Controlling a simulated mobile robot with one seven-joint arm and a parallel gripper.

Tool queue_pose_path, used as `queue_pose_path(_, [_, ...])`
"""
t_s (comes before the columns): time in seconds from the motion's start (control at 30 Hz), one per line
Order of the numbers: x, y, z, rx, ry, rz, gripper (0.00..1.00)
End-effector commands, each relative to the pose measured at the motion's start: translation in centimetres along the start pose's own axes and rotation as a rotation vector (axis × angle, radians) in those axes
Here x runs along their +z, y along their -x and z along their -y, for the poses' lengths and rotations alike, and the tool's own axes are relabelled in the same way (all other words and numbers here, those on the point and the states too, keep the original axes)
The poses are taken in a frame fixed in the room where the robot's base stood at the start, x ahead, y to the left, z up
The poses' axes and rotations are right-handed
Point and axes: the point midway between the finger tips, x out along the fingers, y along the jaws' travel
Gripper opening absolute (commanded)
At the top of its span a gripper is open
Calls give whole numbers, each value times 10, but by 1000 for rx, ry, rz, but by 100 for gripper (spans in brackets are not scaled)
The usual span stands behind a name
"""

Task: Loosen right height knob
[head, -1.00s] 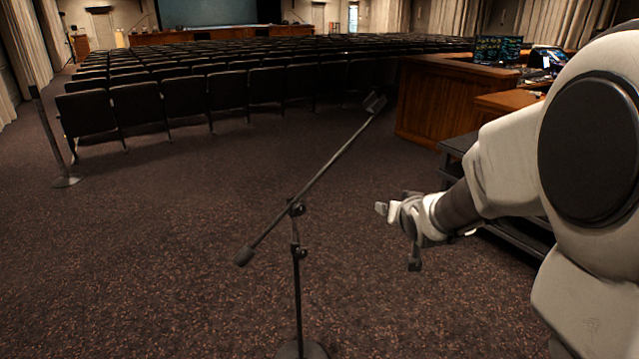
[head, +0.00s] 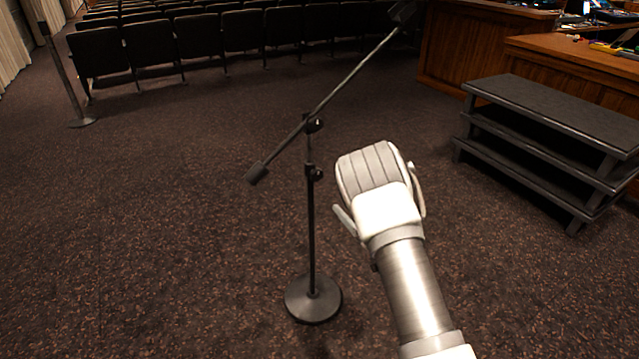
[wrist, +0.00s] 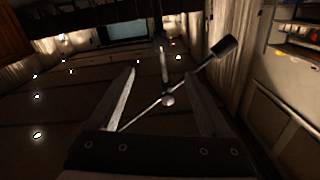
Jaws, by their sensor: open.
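A black microphone stand (head: 311,230) stands upright on a round base in the head view, with a tilted boom (head: 350,78) across its top. A small dark height knob (head: 316,173) sticks out to the right on its upright, below the boom joint (head: 314,124). My gripper (head: 374,175) is just right of the knob, apart from it in the picture. Its white back hides the fingertips there. In the wrist view, my gripper (wrist: 165,88) has its two fingers spread, with part of the stand (wrist: 163,65) showing between them. I cannot make out the knob clearly there.
Dark steps (head: 555,115) stand to the right, before a wooden desk (head: 480,45). Rows of seats (head: 205,35) fill the back. A thin post (head: 62,75) stands at the far left. Carpet around the stand is clear.

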Motion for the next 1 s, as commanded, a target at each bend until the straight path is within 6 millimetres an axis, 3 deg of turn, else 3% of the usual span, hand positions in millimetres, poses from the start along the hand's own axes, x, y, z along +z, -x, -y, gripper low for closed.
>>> queue_pose_path(0.17, [3, -16, 1, -10, 1, -4, 81])
queue_pose_path(0.7, [4, -125, 2, -9, 1, -4, 81])
queue_pose_path(1.0, [3, -163, 1, -7, 2, -2, 81])
